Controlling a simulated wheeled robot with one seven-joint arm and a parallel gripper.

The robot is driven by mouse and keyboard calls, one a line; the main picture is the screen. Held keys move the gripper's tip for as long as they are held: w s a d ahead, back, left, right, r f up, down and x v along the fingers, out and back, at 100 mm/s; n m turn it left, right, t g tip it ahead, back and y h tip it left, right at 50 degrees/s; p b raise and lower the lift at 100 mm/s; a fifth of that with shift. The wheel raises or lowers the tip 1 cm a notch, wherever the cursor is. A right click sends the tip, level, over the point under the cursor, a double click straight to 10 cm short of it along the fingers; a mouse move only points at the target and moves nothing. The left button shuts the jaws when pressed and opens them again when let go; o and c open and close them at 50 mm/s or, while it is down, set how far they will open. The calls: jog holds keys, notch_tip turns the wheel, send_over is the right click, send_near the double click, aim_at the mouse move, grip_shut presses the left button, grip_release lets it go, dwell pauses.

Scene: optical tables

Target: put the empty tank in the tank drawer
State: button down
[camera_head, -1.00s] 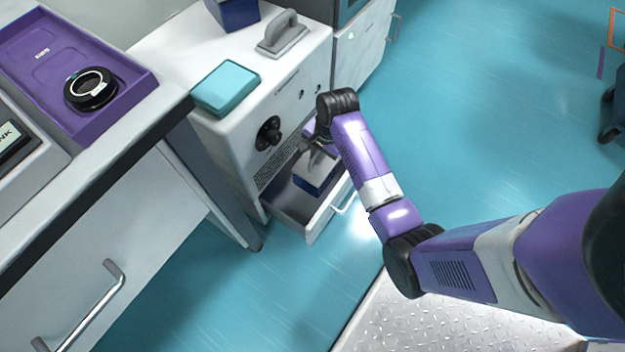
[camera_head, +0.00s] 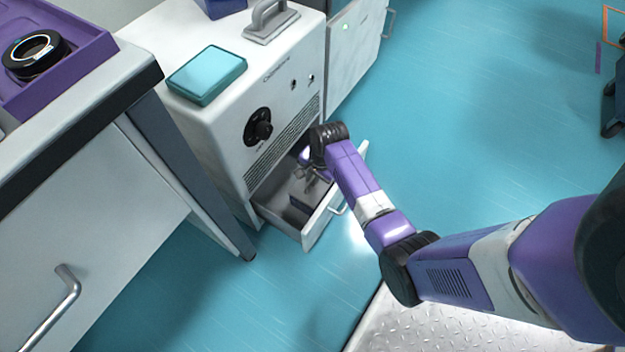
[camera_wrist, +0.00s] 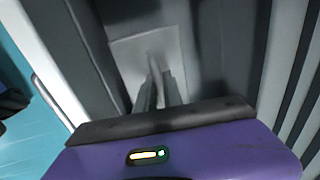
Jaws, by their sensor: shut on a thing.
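The tank drawer (camera_head: 318,222) is pulled open at the bottom of the white cabinet. The tank (camera_head: 302,194), with a pale grey top and darker side, is inside the drawer's walls, low down. My gripper (camera_head: 313,174) reaches down into the drawer over it, partly hidden by my wrist. In the wrist view my gripper (camera_wrist: 158,92) is shut on a grey handle on top of the tank (camera_wrist: 130,58). I cannot tell whether the tank's base touches the drawer floor.
The white cabinet (camera_head: 222,130) carries a teal box (camera_head: 207,73) and a grey-handled block (camera_head: 270,20). A dark knob (camera_head: 258,127) is on its front. A bench with a purple tray (camera_head: 75,62) holding a black ring (camera_head: 35,54) stands left.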

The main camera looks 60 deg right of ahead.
jog(key=c, duration=1.5)
grip_release()
